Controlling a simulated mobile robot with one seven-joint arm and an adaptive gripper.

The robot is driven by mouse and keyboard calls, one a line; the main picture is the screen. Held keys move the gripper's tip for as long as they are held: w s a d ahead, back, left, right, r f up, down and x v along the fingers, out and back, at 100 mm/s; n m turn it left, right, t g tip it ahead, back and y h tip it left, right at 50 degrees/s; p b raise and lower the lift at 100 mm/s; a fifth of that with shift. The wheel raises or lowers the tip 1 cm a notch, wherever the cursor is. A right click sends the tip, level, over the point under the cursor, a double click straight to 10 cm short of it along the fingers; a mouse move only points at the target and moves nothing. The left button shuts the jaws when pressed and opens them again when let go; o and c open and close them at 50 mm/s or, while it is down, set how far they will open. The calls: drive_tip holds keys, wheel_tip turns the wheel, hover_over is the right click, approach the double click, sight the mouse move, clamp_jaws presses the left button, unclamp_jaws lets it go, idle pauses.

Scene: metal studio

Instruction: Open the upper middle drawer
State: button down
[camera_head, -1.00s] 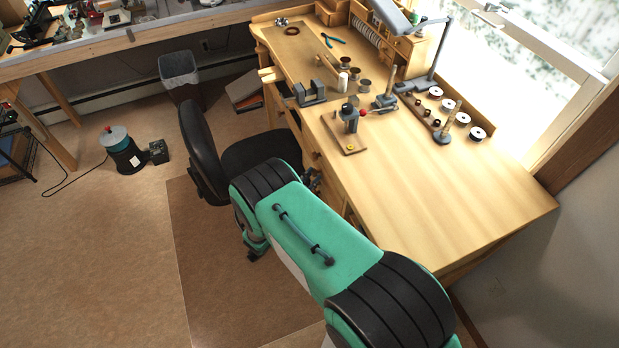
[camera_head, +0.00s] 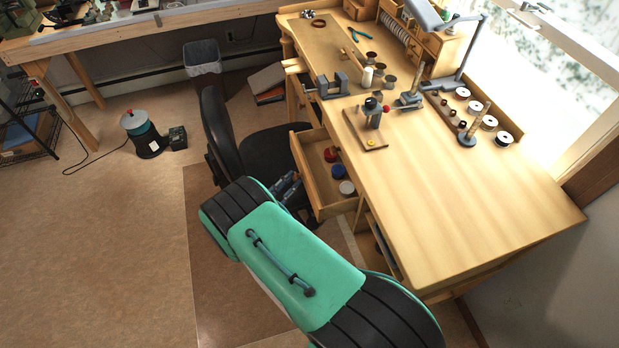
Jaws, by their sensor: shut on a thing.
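The wooden drawer (camera_head: 306,187) under the desk top stands pulled well out toward the chair. Inside it lie a red round item (camera_head: 330,154), a blue one (camera_head: 339,171) and a white one (camera_head: 347,187). My gripper (camera_head: 292,184) is at the outer face of the drawer front, shut on its handle. The fingertips and the handle are mostly hidden by my green arm and the drawer front.
A black office chair (camera_head: 222,130) stands close to the left of the drawer and my arm. The wooden desk (camera_head: 470,200) carries tools, spools and a lamp. A bin (camera_head: 202,58) stands behind. The floor at left is mostly clear.

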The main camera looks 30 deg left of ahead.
drive_tip(key=s+a, duration=1)
drive_tip(key=shift+a, duration=0.1)
drive_tip(key=c, duration=1.7)
unclamp_jaws()
drive_tip(key=shift+r, duration=5)
